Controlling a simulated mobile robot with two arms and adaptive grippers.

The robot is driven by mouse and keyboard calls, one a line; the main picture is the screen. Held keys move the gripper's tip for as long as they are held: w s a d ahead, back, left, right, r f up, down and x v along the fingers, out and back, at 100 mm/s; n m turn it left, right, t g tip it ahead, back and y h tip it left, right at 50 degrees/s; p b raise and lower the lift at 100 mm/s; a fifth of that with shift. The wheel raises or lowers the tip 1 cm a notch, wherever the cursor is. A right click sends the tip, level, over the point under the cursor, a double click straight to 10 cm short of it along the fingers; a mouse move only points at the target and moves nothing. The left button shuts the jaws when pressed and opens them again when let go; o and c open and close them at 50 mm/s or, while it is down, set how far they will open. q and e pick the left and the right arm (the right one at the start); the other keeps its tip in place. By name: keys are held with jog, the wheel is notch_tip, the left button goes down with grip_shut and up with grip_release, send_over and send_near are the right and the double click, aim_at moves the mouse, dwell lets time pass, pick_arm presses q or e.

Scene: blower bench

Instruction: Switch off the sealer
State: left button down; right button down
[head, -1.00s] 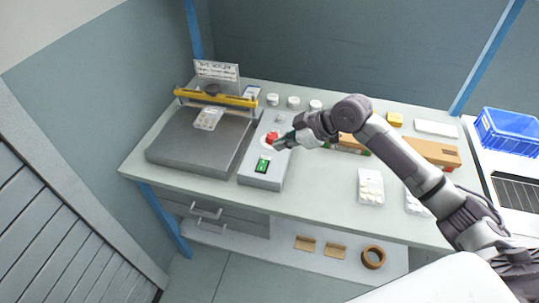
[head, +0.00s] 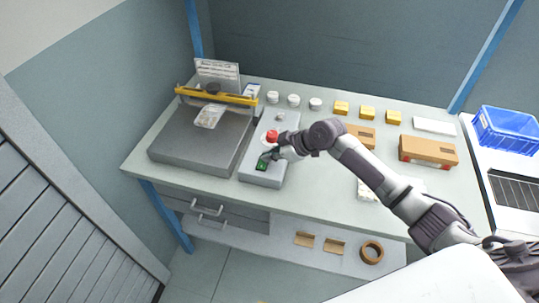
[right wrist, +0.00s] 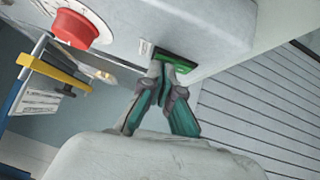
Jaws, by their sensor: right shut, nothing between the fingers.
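The sealer (head: 200,138) is a grey flat machine with a yellow bar (head: 217,96) at the left of the bench. Its grey control box (head: 262,179) stands at its right side. My left gripper is out of view.
White jars (head: 293,100) and yellow boxes (head: 367,112) line the back of the bench. Brown cartons (head: 428,151) and clear packs stand to the right, partly behind my arm. A blue crate (head: 508,131) sits at far right. The bench front (head: 310,195) is clear.

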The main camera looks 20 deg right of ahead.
jog(key=shift+f, duration=0.15)
jog(key=shift+s+a+p, duration=0.4)
jog(key=shift+s+p, duration=0.3)
jog(key=shift+p, duration=0.15)
jog(key=shift+w, duration=0.1)
